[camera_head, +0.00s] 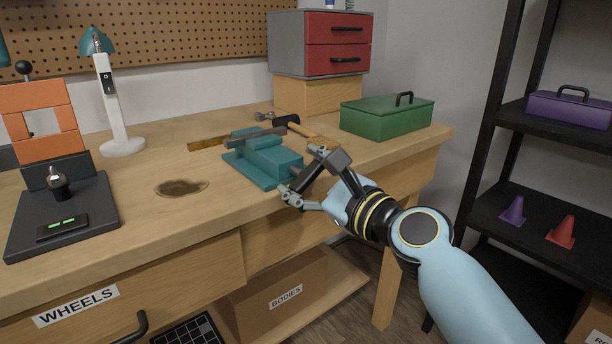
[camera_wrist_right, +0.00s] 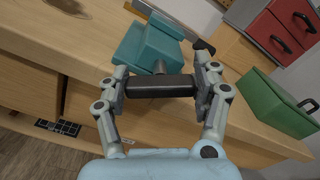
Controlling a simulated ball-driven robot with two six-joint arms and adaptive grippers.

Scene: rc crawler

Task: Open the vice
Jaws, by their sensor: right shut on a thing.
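The teal vice (camera_head: 264,160) sits on the workbench near its front edge, and it also shows in the right wrist view (camera_wrist_right: 152,45). Its dark handle bar (camera_wrist_right: 160,86) lies crosswise in front of the vice on a short screw. My right gripper (camera_head: 308,180) is at the front of the vice, shut on the handle, with one finger at each end of the bar in the right wrist view (camera_wrist_right: 160,90). How far the vice jaws stand apart is hard to tell. My left gripper is not in view.
A white lamp (camera_head: 119,140) and an orange press (camera_head: 44,118) stand at the left. The bench top between lamp and vice is mostly clear.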

